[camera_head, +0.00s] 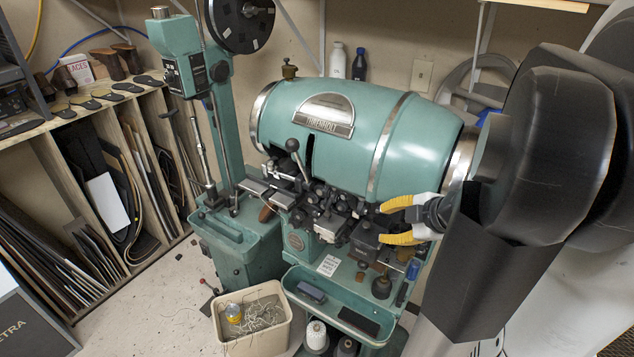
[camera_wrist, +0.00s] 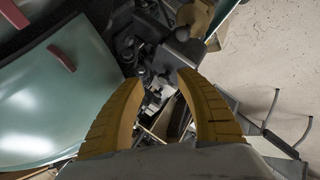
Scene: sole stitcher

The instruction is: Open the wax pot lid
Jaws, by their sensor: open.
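A dark, box-shaped part (camera_head: 366,237) with a small knob on top, which looks like the wax pot with its lid down, sits at the front of the green stitching machine (camera_head: 335,140). In the wrist view, a dark block with a round knob (camera_wrist: 182,52) appears just beyond the fingertips and looks like the same part. My gripper (camera_head: 381,222) comes in from the right with its two yellow fingers spread apart. It is just right of the dark part, with nothing between the fingers. The wrist view shows the open fingers (camera_wrist: 158,80) too. I cannot tell whether either finger touches the part.
The green barrel-shaped housing rises close behind my gripper. A green tray (camera_head: 340,312) with small items lies below. A cream bin (camera_head: 250,318) with thread stands on the floor at front left. A wooden rack (camera_head: 115,130) with sheets fills the left side.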

